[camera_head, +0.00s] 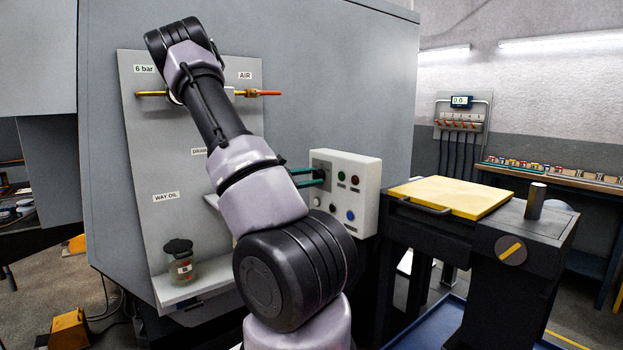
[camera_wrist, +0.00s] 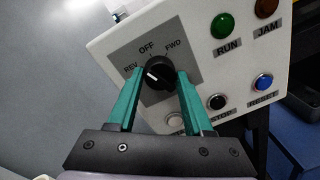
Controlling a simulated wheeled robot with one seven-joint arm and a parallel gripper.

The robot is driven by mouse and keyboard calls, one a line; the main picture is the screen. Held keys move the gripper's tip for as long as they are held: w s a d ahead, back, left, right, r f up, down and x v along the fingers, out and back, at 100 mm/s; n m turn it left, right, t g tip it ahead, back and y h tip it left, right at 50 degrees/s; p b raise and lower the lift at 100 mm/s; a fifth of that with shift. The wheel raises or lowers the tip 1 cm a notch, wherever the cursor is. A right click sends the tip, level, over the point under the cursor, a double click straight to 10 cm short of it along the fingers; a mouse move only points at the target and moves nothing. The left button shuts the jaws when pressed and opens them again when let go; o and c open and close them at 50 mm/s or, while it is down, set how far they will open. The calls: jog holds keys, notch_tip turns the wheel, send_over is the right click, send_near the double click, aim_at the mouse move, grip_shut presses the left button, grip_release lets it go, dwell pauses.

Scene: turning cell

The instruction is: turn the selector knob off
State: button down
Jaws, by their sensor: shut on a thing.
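The selector knob (camera_wrist: 159,70) is black with a white pointer line, on a grey plate marked REV, OFF and FWD. In the wrist view its white line points toward the REV label, away from OFF. My gripper (camera_wrist: 161,76) has its two green fingers on either side of the knob, shut on it. In the head view my gripper (camera_head: 319,177) reaches the left part of the white control box (camera_head: 345,167). There the knob is mostly hidden by the fingers and the dark plate.
A bench with a yellow board (camera_head: 450,196) stands to the right.

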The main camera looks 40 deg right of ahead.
jog(key=shift+m, duration=2.2)
jog(key=shift+c, duration=1.6)
grip_release()
jog(key=w+a, duration=0.1)
jog(key=a, duration=0.9)
jog(key=shift+w+a+r, duration=0.3)
jog(key=shift+a, duration=0.05)
